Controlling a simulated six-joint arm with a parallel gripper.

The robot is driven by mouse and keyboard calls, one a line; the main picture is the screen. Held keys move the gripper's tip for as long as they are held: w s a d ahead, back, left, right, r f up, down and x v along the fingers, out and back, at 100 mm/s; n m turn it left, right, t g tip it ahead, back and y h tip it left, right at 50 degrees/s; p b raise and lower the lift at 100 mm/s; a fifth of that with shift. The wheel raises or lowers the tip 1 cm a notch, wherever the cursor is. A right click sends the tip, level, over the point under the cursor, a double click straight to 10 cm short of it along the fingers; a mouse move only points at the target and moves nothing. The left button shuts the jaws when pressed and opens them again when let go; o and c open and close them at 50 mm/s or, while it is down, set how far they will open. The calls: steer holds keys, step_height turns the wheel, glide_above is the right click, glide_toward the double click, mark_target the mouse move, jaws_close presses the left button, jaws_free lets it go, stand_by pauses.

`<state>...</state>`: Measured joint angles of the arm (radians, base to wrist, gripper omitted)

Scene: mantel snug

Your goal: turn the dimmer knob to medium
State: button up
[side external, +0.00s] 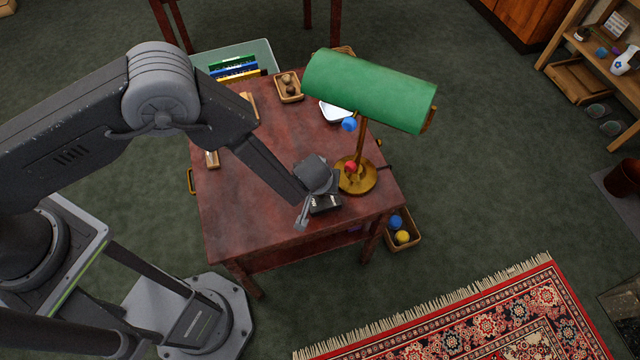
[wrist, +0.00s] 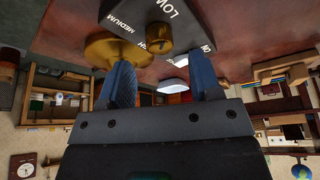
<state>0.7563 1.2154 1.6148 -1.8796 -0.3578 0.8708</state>
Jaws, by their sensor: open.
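The dimmer box (wrist: 138,18) is dark grey with white lettering; LOW and MEDIUM are readable in the wrist view, and other words are partly covered. A brass-coloured knob (wrist: 158,38) stands on its face. My gripper (wrist: 162,70) is open, with one blue finger on each side of the knob in the picture. Whether either finger touches it, I cannot tell. In the side view the dimmer box (side external: 325,205) lies near the table's front edge, beneath my gripper (side external: 317,201), which hides the knob. The knob's setting is not readable.
A brass lamp (side external: 358,176) with a green shade (side external: 370,88) stands close beside my gripper. The red-brown table (side external: 235,218) also holds a small wooden tray (side external: 288,88) and a white dish (side external: 334,113) at the back. The table's left front is clear.

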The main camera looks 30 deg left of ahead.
steer(key=shift+x, duration=2)
steer(key=shift+c, duration=0.2)
steer(key=c, duration=0.9)
steer(key=shift+n, duration=0.3)
steer(key=n, duration=0.2)
steer(key=n+g+y, duration=0.1)
steer(key=n, duration=0.1)
steer(key=shift+w+d+n+y, duration=0.1)
steer(key=shift+n+y, duration=0.2)
steer(key=shift+n+g+y, duration=0.6)
steer(key=shift+n, duration=1.4)
